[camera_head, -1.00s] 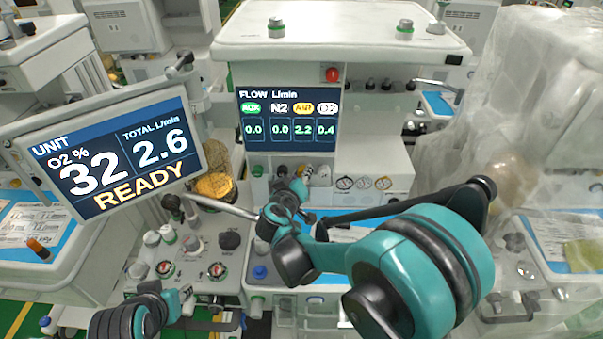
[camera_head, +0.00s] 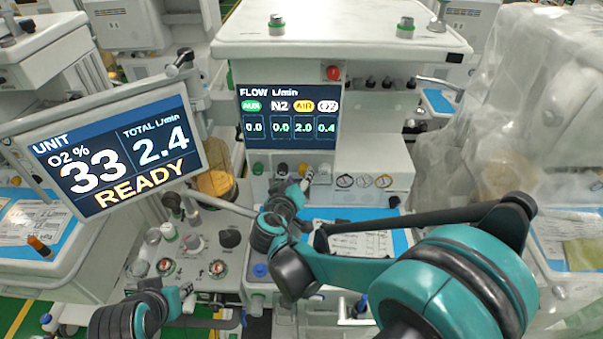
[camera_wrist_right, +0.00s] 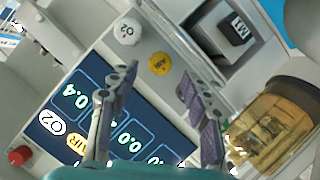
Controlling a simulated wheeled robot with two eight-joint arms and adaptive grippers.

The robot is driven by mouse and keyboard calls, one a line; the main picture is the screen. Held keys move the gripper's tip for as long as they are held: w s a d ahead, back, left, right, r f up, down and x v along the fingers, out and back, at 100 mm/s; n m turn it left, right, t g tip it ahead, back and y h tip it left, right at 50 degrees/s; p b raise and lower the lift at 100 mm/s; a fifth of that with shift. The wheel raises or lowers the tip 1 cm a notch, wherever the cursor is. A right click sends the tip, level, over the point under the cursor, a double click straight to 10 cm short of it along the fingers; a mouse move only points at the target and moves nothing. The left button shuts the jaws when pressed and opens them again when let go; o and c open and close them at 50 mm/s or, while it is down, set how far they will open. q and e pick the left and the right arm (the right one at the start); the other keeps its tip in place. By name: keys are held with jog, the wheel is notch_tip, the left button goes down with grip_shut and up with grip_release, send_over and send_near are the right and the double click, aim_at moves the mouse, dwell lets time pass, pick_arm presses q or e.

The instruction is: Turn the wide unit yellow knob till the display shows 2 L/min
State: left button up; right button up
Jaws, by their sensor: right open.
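The wide unit's flow display (camera_head: 287,118) reads AUX 0.0, N2 0.0, AIR 2.0 and O2 0.4. The yellow AIR knob (camera_wrist_right: 160,64) shows between and just beyond my right fingertips in the right wrist view. My right gripper (camera_wrist_right: 157,80) is open, one finger to each side of the knob, with visible gaps. In the head view my right gripper (camera_head: 302,184) is at the knob row below the display and partly covers it. My left gripper (camera_head: 178,300) is low at the left, and its jaws are not clear.
A white O2 knob (camera_wrist_right: 127,32) sits close beside the yellow one. A tilted monitor (camera_head: 118,155) at the left reads O2 33%, total 2.4 and READY. An amber canister (camera_wrist_right: 278,125) is near the right finger. A red button (camera_head: 333,73) is above the display.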

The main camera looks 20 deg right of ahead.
jog(key=v, duration=0.7)
jog(key=shift+s+a, duration=0.15)
jog(key=shift+s, duration=0.15)
jog(key=s+d+f+g+y, duration=0.2)
jog(key=s+d+f+g, duration=0.2)
jog(key=s+d, duration=0.25)
jog(key=s+f+m+g+y, duration=0.1)
jog(key=s+y, duration=0.3)
jog(key=s, duration=0.5)
jog(key=shift+s+a+f+y, duration=0.25)
jog(key=shift+s+f+y, duration=0.05)
jog(key=shift+y, duration=0.1)
dwell(1.4)
